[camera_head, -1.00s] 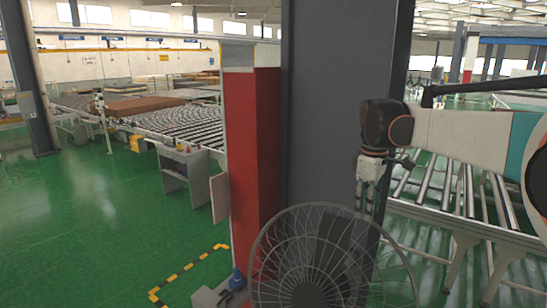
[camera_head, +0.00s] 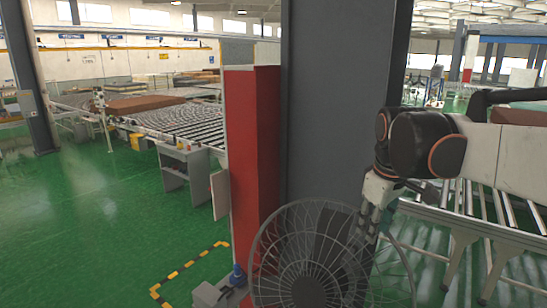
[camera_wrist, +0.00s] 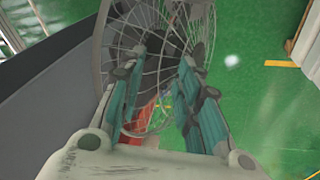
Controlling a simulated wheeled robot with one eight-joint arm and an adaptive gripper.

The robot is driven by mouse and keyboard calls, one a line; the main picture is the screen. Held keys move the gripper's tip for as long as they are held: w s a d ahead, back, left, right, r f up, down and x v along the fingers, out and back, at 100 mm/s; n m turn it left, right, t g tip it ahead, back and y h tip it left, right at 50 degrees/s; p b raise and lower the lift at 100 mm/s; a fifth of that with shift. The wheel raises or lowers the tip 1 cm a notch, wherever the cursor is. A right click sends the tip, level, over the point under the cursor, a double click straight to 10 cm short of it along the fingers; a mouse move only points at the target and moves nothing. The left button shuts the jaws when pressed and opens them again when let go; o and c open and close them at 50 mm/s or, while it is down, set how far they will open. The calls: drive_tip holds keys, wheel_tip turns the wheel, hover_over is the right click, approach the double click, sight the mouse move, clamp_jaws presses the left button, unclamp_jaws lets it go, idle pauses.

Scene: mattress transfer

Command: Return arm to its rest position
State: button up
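My arm (camera_head: 480,155) reaches in from the right edge in the head view, with its dark wrist joints bent down. My gripper (camera_head: 368,232) hangs below them, pointing down at the fan's upper right side. In the wrist view my gripper (camera_wrist: 165,60) shows two teal-and-grey fingers spread apart. Nothing is held between them; the fan's wire cage shows beyond. I cannot tell whether a fingertip touches the cage.
A round wire-caged fan (camera_head: 310,265) stands close in front, before a dark column (camera_head: 340,100) and a red post (camera_head: 250,150). A roller conveyor (camera_head: 480,210) lies to the right. Open green floor (camera_head: 100,220) spreads at the left.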

drive_tip(key=s+a+f+m+t, duration=0.15)
drive_tip(key=s+f+m, duration=0.3)
drive_tip(key=s, duration=0.55)
drive_tip(key=s+a+f+m+t, duration=0.1)
drive_tip(key=s+f+m+t, duration=0.3)
drive_tip(key=s, duration=0.5)
wheel_tip(320, 180, down, 31)
drive_tip(key=n+g+b, duration=0.1)
drive_tip(key=b, duration=2.9)
drive_tip(key=shift+n, duration=0.25)
